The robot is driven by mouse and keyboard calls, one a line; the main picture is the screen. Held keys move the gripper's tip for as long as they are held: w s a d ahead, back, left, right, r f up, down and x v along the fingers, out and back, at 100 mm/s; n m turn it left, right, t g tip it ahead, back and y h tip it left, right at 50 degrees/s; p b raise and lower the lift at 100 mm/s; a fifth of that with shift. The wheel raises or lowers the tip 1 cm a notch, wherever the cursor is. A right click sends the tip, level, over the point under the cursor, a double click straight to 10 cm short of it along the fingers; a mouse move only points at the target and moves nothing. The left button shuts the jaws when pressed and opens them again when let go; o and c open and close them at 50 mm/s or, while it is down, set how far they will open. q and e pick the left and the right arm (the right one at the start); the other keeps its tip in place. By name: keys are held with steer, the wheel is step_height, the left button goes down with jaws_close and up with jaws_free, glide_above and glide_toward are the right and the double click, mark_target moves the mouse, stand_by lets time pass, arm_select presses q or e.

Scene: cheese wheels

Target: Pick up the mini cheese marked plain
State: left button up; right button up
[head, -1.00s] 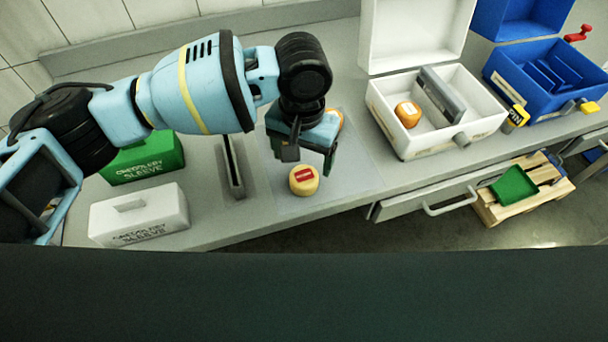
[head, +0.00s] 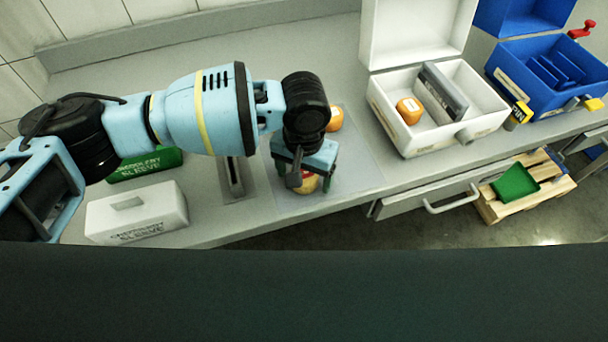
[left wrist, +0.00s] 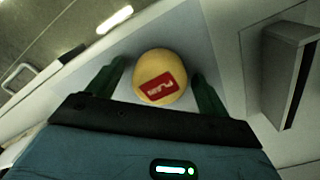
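A small round yellow cheese with a red label (head: 311,184) sits on the pale mat (head: 350,175) near the counter's front edge. It shows whole in the left wrist view (left wrist: 160,77); the label's lettering is too small to read surely. My left gripper (head: 304,181) is right over this cheese and partly hides it in the head view. In the left wrist view its dark green fingers (left wrist: 160,80) are open, one on each side of the cheese, with gaps between. My right gripper is not in view.
An orange cheese (head: 335,118) stands behind on the mat. Another orange one (head: 409,105) is in the open white box (head: 432,145). A blue box (head: 545,80) is at the right. A slotted grey block (head: 235,180), green sleeve (head: 150,163) and white sleeve (head: 137,213) are at the left.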

mark_target(305, 173)
arm_select(q)
steer(key=c, duration=1.1)
steer(key=shift+o, duration=0.2)
steer(key=shift+r, duration=0.1)
steer(key=shift+r, duration=0.5)
step_height(305, 173, up, 2)
steer(key=shift+r, duration=0.15)
steer(key=s+d, duration=0.3)
steer(key=d, duration=0.4)
steer(key=s+d+r, duration=0.1)
steer(key=s+d, duration=0.3)
steer(key=d, duration=0.3)
steer(key=shift+s+r+b, duration=0.2)
steer(key=shift+r+b, duration=0.05)
steer(key=shift+b, duration=0.05)
